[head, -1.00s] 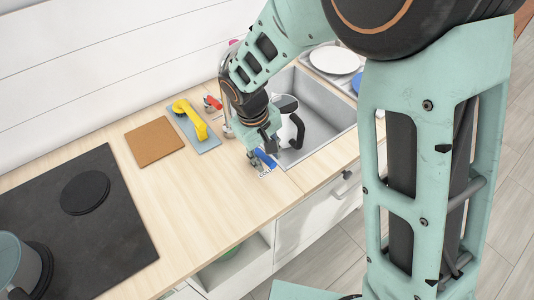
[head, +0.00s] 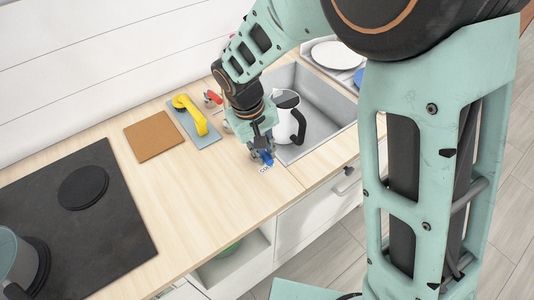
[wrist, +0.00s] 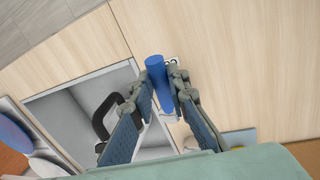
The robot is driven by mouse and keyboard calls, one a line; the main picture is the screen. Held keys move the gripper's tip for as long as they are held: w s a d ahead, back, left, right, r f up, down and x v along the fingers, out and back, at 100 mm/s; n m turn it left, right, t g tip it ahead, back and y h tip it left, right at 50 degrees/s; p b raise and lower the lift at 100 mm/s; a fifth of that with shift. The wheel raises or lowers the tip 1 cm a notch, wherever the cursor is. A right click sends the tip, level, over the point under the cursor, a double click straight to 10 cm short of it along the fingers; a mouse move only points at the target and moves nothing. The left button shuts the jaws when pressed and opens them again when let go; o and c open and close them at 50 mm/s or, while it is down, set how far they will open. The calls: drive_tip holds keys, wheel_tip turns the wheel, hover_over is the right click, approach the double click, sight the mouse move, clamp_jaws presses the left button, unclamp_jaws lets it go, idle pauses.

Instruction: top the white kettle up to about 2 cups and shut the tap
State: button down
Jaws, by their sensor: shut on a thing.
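The white kettle (head: 283,113) with a black handle stands upright in the sink, its lid area partly behind my arm. Its black handle also shows in the wrist view (wrist: 101,118). My gripper (head: 263,153) is at the sink's left front corner, shut on the blue tap handle (head: 267,158). In the wrist view the blue handle (wrist: 156,70) stands between the two fingers, beside a printed label. The red tap handle (head: 213,97) is behind my arm's left side. The spout, any water stream and the water level in the kettle cannot be made out.
The sink (head: 322,108) is to the right, with a white plate (head: 335,54) beyond it. A yellow-handled brush (head: 190,113) lies on a blue-grey mat (head: 207,138). A brown board (head: 153,141) and black hob (head: 70,215) are left. The counter between is clear.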

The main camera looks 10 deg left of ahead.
drive_tip(key=shift+s+a+m, duration=0.15)
drive_tip(key=shift+a+m, duration=0.15)
drive_tip(key=shift+m, duration=0.3)
drive_tip(key=c, duration=1.8)
unclamp_jaws()
drive_tip(key=shift+c, duration=0.2)
wheel_tip(320, 180, up, 12)
drive_tip(key=s+a, duration=0.1)
drive_tip(key=shift+s+a, duration=0.2)
drive_tip(key=shift+a, duration=0.2)
